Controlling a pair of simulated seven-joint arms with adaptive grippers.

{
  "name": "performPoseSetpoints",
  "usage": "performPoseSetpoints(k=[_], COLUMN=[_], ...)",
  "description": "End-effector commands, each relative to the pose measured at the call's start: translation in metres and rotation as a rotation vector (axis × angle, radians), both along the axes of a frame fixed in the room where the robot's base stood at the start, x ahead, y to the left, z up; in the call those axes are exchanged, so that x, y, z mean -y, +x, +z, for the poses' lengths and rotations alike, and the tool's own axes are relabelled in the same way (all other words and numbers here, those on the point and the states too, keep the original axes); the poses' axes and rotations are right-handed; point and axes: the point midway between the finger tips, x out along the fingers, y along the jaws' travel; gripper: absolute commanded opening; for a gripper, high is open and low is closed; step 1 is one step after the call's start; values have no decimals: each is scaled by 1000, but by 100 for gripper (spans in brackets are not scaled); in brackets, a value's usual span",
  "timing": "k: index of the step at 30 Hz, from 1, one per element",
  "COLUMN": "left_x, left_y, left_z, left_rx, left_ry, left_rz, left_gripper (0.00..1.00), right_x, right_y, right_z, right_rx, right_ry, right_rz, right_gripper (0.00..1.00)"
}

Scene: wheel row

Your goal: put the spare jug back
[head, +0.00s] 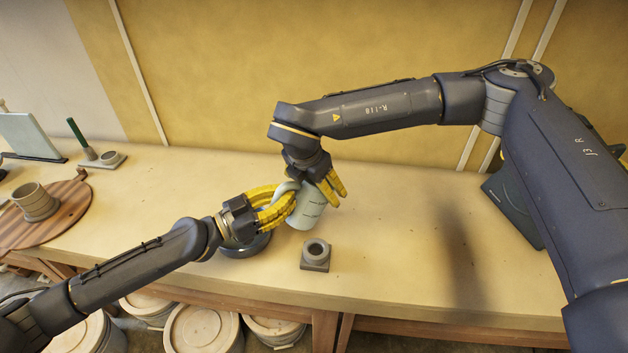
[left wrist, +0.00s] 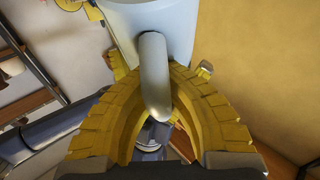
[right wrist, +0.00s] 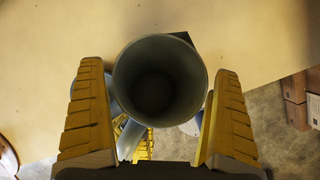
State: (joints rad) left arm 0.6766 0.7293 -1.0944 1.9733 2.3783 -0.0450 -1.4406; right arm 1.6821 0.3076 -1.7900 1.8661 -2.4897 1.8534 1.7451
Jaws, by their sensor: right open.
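The pale grey-blue jug (head: 303,210) is in the middle of the head view, between my two grippers, tilted a little. My left gripper (head: 284,206) is shut on its handle (left wrist: 154,75), which shows between the yellow fingers in the left wrist view. My right gripper (head: 333,190) comes from above. In the right wrist view its open fingers (right wrist: 157,95) stand on both sides of the jug's round mouth (right wrist: 160,82), with gaps visible. The jug looks empty. Its base is hard to judge against the bench.
A small grey block with a round socket (head: 315,257) stands on the bench in front of the jug. A dark round basin (head: 246,246) lies under my left gripper. At left, a grey pot (head: 36,205) sits on a wooden disc (head: 68,217).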

Motion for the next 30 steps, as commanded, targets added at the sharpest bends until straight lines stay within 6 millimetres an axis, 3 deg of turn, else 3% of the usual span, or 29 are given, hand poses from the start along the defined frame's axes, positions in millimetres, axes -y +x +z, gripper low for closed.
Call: performPoseSetpoints(k=[7,20,24,30], left_x=[0,0,0,0], left_y=[0,0,0,0], left_z=[0,0,0,0], left_rx=[0,0,0,0], left_ry=[0,0,0,0], left_rz=[0,0,0,0], left_gripper=[0,0,1,24], right_x=[0,0,0,0], right_y=[0,0,0,0], right_z=[0,0,0,0], right_rx=[0,0,1,0], right_ry=[0,0,1,0], right_rz=[0,0,0,0], right_gripper=[100,50,49,49])
